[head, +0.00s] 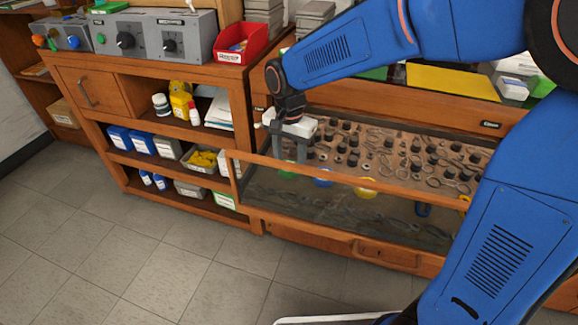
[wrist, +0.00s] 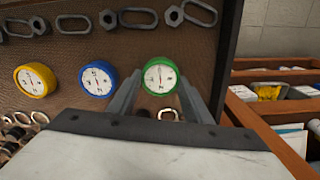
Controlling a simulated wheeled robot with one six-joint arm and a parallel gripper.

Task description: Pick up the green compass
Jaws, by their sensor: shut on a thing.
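The green compass (wrist: 160,75) is round with a white dial and a green rim. In the wrist view it sits between the two finger ends of my gripper (wrist: 159,80), which is shut on it. In the head view my gripper (head: 289,160) points down at the left end of the display case, with the green compass (head: 287,175) at its fingertips, partly hidden. Whether the compass still touches the case floor, I cannot tell. The blue compass (wrist: 98,79) and the yellow compass (wrist: 35,80) are beside it in a row, apart from the fingers.
The case's front rail (head: 340,179) runs close in front of my gripper. Dark knobs and metal links (head: 400,155) fill the case behind the compasses. A shelf unit (head: 130,157) with boxes and bottles stands to the left. A red bin (head: 240,45) is on top.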

